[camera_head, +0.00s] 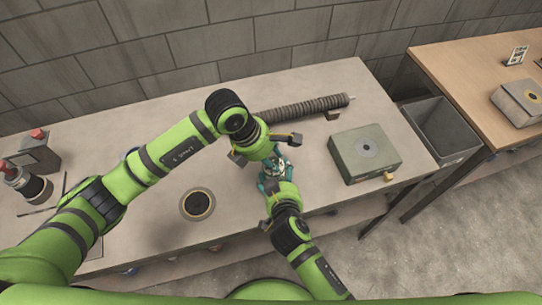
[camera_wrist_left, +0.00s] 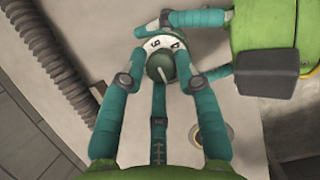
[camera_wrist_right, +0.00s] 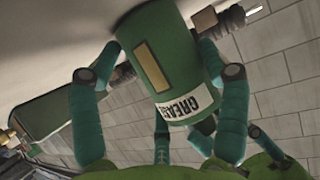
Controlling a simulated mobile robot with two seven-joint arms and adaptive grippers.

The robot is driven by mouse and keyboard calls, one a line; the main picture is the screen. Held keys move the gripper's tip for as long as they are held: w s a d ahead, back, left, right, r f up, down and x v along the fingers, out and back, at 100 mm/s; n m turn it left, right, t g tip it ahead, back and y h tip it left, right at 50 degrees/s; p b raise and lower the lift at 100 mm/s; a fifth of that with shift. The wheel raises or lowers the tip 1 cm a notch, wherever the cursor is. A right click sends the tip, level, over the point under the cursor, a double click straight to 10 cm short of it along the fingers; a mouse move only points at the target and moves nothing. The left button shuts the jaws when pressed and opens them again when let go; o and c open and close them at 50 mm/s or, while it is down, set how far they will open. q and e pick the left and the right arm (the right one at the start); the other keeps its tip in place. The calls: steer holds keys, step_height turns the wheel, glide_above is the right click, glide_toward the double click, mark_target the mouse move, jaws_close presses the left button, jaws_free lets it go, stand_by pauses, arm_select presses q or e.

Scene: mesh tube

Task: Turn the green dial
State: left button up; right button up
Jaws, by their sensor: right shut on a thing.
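The green dial (camera_wrist_left: 160,67) is a round knob with a pale pointer, inside a white ring with numbers. In the left wrist view it sits between the fingers of my left gripper (camera_wrist_left: 158,60), which are spread around it with no clear grip. My right gripper (camera_wrist_right: 160,62) is shut on a green can (camera_wrist_right: 152,45) labelled GREASE, its fingers on both sides. The dial appears to be on the can's end. In the head view my left gripper (camera_head: 268,160) is just above my right gripper (camera_head: 277,178), and the two hide most of the can and dial.
A ribbed hose (camera_head: 300,108) lies along the back of the grey table. A grey-green box (camera_head: 350,158) stands to the right, and a round dark-centred piece (camera_head: 197,204) lies to the left. Devices with red knobs (camera_head: 38,134) are at the far left. A bin (camera_head: 445,125) stands beside the table.

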arm_select(q)
jaws_close()
arm_select(e)
steer(key=shift+s+f, duration=0.1)
steer(key=shift+f, duration=0.05)
arm_select(q)
steer(key=shift+d, duration=0.1)
